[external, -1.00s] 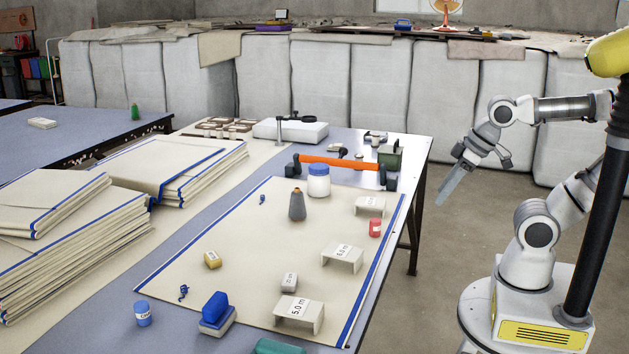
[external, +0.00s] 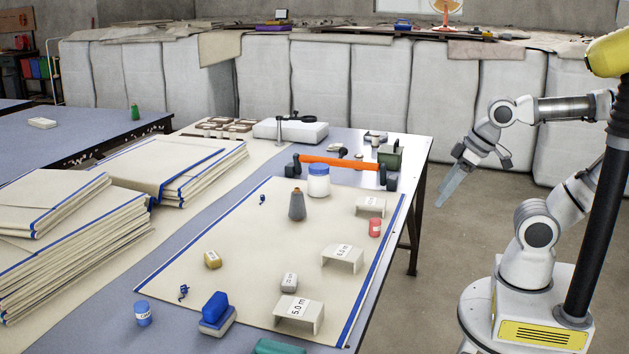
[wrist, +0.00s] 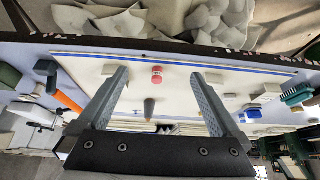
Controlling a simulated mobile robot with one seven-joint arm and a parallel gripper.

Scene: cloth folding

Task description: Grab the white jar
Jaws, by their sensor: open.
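The white jar (external: 318,183) has a blue lid. In the external view it stands upright on the cream cloth (external: 250,240), near its far edge, beside a dark grey cone (external: 297,205) and in front of an orange bar (external: 340,162). My gripper (external: 440,204) is in the air over the floor, right of the table and well apart from the jar. In the wrist view my gripper (wrist: 163,85) has its fingers wide apart with nothing held between them. I cannot clearly make out the white jar in that view.
A red jar (external: 375,227) and cream brackets (external: 342,258) stand along the cloth's right side. A blue jar (external: 143,313) and a blue-topped block (external: 216,312) are near the front. Folded cloth stacks (external: 60,245) lie left. Open floor separates my base from the table.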

